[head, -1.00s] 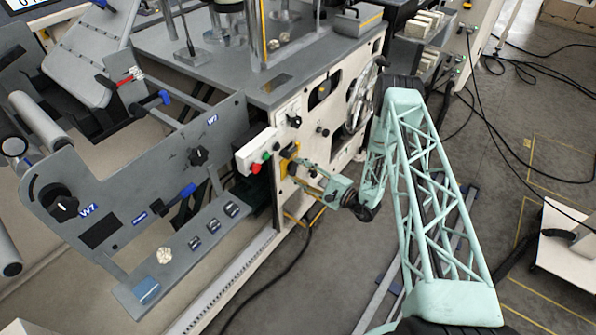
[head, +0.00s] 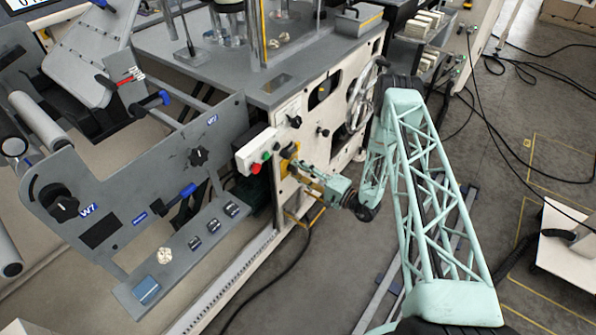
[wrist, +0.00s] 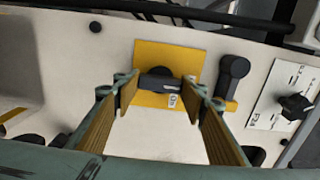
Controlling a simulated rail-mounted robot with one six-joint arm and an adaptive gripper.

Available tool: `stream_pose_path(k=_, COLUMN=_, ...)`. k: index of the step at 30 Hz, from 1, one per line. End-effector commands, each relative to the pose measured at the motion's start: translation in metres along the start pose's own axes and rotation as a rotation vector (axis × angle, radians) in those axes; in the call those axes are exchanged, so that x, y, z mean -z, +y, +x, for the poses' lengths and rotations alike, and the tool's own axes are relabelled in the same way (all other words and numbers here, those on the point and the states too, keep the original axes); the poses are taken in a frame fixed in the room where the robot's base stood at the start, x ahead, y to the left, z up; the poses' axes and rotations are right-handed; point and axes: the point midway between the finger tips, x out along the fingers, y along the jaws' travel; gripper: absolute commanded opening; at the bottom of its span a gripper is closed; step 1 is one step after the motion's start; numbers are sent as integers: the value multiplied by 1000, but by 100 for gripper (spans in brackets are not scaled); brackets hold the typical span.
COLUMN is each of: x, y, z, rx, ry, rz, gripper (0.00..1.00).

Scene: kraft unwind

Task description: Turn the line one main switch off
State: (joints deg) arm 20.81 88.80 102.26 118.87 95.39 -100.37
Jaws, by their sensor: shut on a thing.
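The main switch is a black rotary handle (wrist: 160,83) on a square yellow plate (wrist: 152,55) on the machine's pale side panel. In the wrist view the handle lies across the picture, between my fingertips. My gripper (wrist: 161,88) is shut on the handle, with one tan-padded finger at each end of it. A small pale label (wrist: 173,100) shows just below the handle. In the head view my gripper (head: 296,166) reaches the panel from the right, and the yellow plate (head: 288,152) is partly hidden behind it.
Another black handle (wrist: 234,70) sits close to the right of the yellow plate. Further right is a black knob (wrist: 295,104) on a white plate. In the head view a box with red and green buttons (head: 257,150) is just left of my gripper.

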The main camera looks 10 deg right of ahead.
Motion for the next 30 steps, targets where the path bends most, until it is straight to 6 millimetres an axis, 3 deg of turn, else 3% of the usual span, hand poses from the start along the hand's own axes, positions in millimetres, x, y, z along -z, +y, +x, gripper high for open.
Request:
stream_pose_path(k=10, x=0, y=-1, z=1, rx=1, ry=0, rz=-5, gripper=28)
stream_pose_path(k=11, x=0, y=-1, z=1, rx=1, ry=0, rz=-5, gripper=40)
stream_pose_path(k=15, x=0, y=0, z=0, rx=1, ry=0, rz=-4, gripper=52)
stream_pose_path(k=30, x=0, y=0, z=-4, rx=0, ry=1, rz=-3, gripper=52)
